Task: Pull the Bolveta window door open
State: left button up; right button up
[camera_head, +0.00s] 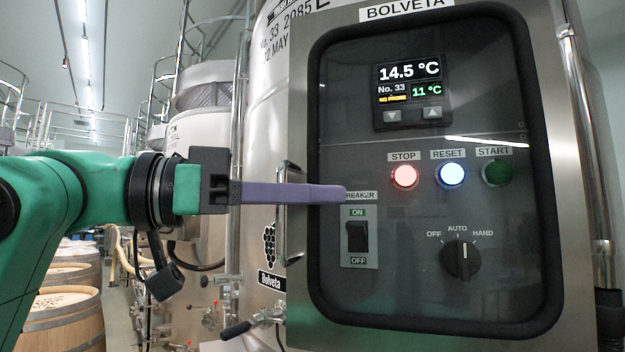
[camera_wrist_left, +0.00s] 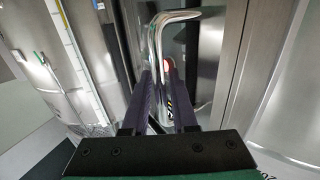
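The Bolveta window door (camera_head: 425,250) is a dark glass pane in a black rounded frame on a steel cabinet (camera_head: 300,80). It looks shut. A bent metal handle (camera_head: 281,235) stands at the door's left edge; it also shows in the left wrist view (camera_wrist_left: 157,45). Contact with the bar is not clear. My right gripper is not in view.
Behind the glass are a lit display (camera_head: 408,90), STOP, RESET and START lamps, a breaker switch (camera_head: 358,237) and a rotary knob (camera_head: 460,258). Steel vats (camera_head: 200,130) stand behind. A valve lever (camera_head: 250,323) sticks out below. Wooden barrels (camera_head: 65,318) stand lower left.

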pick_arm(q)
jog(key=shift+w, duration=0.15)
grip_shut()
dwell(1.4)
